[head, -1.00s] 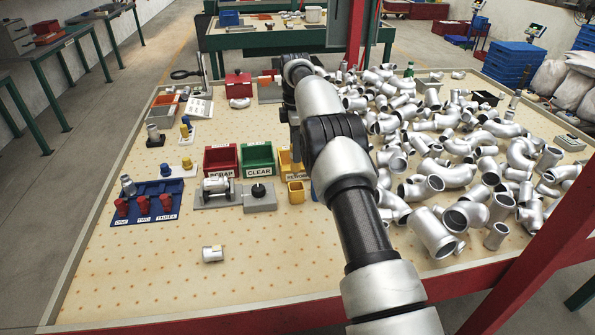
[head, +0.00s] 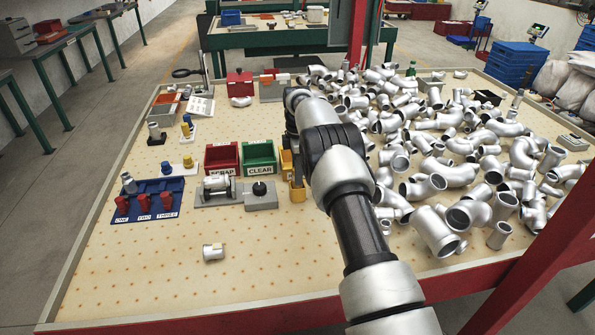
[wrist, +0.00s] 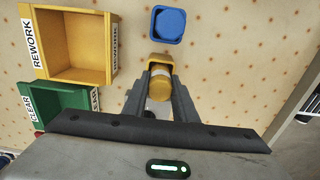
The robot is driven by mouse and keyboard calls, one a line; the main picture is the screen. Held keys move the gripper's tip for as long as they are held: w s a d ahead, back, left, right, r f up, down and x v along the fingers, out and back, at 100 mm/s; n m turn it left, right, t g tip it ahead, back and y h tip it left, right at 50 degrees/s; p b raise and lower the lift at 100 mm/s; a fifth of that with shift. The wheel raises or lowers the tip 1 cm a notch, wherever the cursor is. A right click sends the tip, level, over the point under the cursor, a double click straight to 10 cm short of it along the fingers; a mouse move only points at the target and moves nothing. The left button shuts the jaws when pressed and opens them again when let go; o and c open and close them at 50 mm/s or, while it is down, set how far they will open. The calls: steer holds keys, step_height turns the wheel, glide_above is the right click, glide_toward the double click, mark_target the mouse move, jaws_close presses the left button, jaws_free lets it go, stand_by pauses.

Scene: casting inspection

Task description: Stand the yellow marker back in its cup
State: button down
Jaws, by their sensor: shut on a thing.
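In the wrist view my gripper (wrist: 159,80) is shut on the yellow marker (wrist: 160,88), which has a yellow end and a paler body between the fingers. The yellow cup (wrist: 160,60) shows right past the fingertips, partly covered by the marker. I cannot tell whether the marker's lower end is above the cup or inside it.
A blue cup (wrist: 168,25) stands close beyond the yellow one. The yellow REWORK bin (wrist: 75,45) and green CLEAR bin (wrist: 60,98) are to the left. A fixture (head: 217,187) stands left of the cup.

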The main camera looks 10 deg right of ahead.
steer(key=shift+f, duration=0.15)
steer(key=c, duration=1.4)
jaws_free()
steer(key=shift+c, duration=0.2)
steer(key=shift+b, duration=0.35)
